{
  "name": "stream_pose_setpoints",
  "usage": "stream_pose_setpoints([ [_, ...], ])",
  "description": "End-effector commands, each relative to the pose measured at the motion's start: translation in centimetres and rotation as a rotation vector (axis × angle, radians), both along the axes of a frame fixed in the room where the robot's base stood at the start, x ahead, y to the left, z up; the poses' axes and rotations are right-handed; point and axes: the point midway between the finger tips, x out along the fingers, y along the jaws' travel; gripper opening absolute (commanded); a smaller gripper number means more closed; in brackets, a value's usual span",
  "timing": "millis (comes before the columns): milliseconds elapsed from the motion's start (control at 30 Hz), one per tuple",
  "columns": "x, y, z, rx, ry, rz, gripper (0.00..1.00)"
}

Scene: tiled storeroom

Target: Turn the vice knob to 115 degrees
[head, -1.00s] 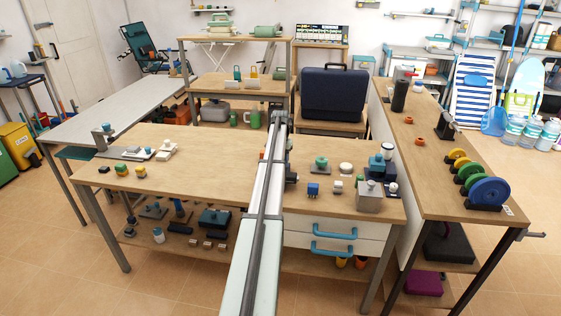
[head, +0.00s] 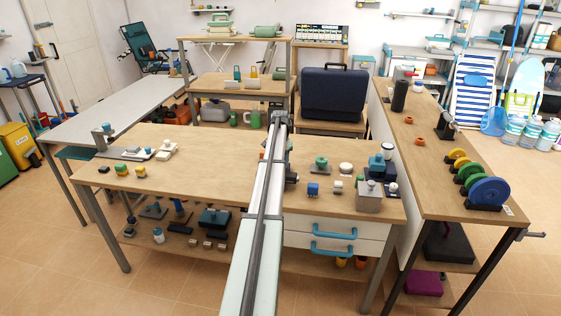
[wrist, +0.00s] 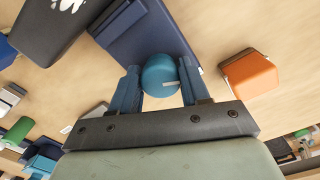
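A round teal knob (wrist: 160,82) with a small pale mark on its side shows in the wrist view. It stands next to a dark blue body (wrist: 150,38), which looks like the vice and lies tilted in the picture. My gripper (wrist: 161,74) has one blue finger on each side of the knob. Both fingers appear to touch it, so the gripper looks shut on the knob. The knob's angle cannot be read. In the head view my arm hides the knob and the gripper.
An orange block (wrist: 250,75) lies right of the gripper in the wrist view. A dark object with a white mark (wrist: 62,25) lies upper left. The workbench (head: 225,160) holds small items at both ends. A dark blue case (head: 335,95) stands behind it.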

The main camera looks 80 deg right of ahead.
Motion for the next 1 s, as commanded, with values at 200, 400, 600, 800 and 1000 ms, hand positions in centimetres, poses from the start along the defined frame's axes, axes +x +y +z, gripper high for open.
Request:
stream_pose_setpoints([
  [200,0.0,0.0,0.0,-0.001,0.0,0.001,0.54],
  [400,0.0,-0.1,0.4,-0.003,-0.001,0.001,0.54],
  [600,0.0,-0.1,2.9,-0.004,0.0,0.001,0.54],
  [800,0.0,-0.1,7.0,-0.004,0.0,0.001,0.54],
  [1000,0.0,-0.1,10.5,-0.004,-0.001,0.001,0.54],
])
